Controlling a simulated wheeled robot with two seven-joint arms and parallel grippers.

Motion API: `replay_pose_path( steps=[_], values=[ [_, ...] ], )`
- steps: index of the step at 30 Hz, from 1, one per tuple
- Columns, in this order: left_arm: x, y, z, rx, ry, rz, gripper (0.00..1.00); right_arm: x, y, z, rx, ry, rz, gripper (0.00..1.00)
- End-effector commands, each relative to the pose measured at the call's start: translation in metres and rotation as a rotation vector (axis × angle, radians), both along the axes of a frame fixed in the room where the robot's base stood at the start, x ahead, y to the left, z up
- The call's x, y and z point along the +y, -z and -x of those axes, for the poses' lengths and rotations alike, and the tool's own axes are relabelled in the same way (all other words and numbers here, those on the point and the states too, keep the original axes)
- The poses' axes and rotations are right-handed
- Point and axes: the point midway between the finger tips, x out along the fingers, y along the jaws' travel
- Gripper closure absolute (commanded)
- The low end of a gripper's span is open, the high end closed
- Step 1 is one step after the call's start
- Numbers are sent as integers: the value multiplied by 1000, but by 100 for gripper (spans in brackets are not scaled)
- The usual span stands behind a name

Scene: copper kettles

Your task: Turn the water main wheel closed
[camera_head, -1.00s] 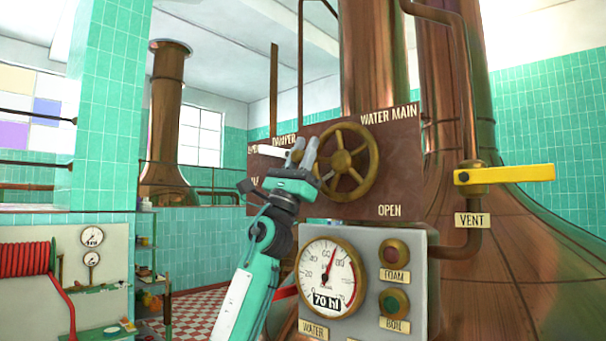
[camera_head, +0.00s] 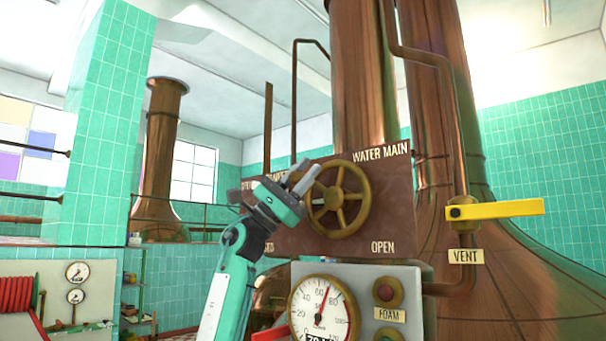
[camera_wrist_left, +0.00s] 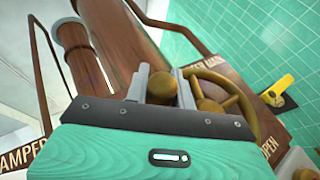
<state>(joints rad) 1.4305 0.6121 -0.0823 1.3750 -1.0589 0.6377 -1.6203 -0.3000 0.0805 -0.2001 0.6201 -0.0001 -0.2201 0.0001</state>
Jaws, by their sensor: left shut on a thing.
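The water main wheel (camera_head: 334,198) is a brass handwheel with spokes, on a brown panel marked WATER MAIN above and OPEN at lower right. My left gripper (camera_head: 307,172) is at the wheel's upper left rim, its grey fingers tilted up and right. In the left wrist view, a round brass knob (camera_wrist_left: 160,87) sits between the two fingers, with the wheel (camera_wrist_left: 213,108) just to the right. The gripper is shut on this knob, which seems to belong to the wheel; the exact contact is partly hidden. My right gripper is out of view.
A yellow vent lever (camera_head: 510,208) sticks out to the right of the panel. A grey box with a round gauge (camera_head: 322,308) and a FOAM button (camera_head: 388,293) is below the wheel. Large copper kettles (camera_head: 490,260) stand behind.

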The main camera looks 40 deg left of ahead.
Motion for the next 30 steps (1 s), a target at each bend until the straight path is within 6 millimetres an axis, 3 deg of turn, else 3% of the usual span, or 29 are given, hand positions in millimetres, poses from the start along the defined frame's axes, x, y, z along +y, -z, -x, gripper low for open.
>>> replay_pose_path(
  steps=[8, 9, 12, 23, 30],
  values=[
    [1, -3, 1, -3, -2, 4, 100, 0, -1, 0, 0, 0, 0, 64],
    [1, -3, 1, -3, -2, 4, 72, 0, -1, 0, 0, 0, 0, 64],
    [1, -2, 1, -3, -3, 4, 54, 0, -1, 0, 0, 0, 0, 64],
    [3, 4, 2, -1, -2, 2, 54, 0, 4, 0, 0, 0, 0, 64],
    [27, 41, 16, -1, -5, 3, 54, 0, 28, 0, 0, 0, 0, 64]
  ],
)
